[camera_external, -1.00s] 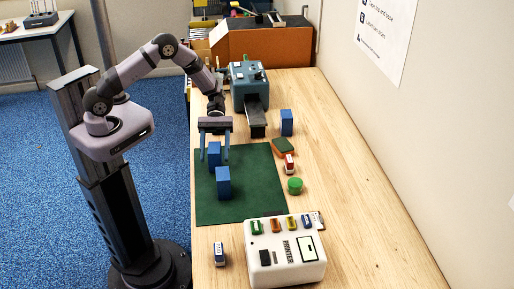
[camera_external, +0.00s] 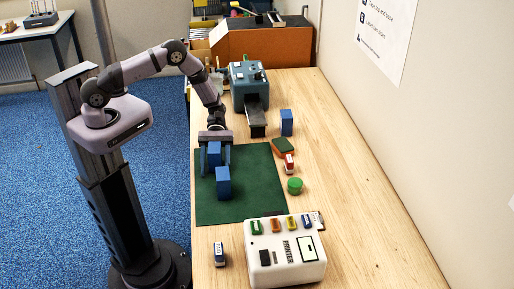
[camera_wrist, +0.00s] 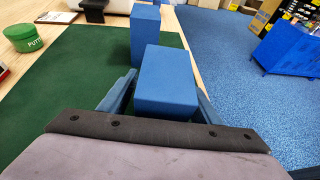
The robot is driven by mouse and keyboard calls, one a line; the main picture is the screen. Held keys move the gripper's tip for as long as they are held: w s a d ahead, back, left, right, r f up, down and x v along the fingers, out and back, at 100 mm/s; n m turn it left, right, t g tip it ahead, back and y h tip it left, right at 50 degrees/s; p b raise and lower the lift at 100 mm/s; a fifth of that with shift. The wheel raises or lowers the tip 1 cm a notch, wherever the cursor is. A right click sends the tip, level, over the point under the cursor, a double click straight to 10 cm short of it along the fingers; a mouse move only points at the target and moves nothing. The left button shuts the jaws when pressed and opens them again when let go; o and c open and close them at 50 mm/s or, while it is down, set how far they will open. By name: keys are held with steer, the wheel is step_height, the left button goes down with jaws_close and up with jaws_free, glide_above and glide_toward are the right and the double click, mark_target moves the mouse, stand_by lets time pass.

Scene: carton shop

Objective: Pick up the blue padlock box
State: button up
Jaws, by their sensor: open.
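Two plain blue boxes stand upright on the green mat (camera_external: 262,190). The farther blue box (camera_external: 214,150) is between the fingers of my gripper (camera_external: 215,168), which is open and low over the mat. In the wrist view this box (camera_wrist: 166,80) sits between the two blue fingers (camera_wrist: 160,102), with small gaps showing beside it. The nearer blue box (camera_external: 223,185) stands just beyond it in the wrist view (camera_wrist: 145,35). A third blue box (camera_external: 286,122) stands on the bare wood at the back right. No padlock mark is readable on any of them.
A white printer box (camera_external: 285,255) and a small blue-and-white stamp (camera_external: 219,254) are at the front. A green tin (camera_external: 295,186), a red-and-white stamp (camera_external: 289,164) and a green-topped pad (camera_external: 283,146) lie right of the mat. A teal machine (camera_external: 249,85) stands behind.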

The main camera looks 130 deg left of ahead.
mark_target(213, 146)
steer(key=shift+c, duration=0.3)
steer(key=c, duration=1.2)
steer(key=shift+o, duration=0.2)
steer(key=shift+r, duration=0.1)
steer(key=shift+r+b, duration=1.5)
steer(key=shift+r, duration=3.4)
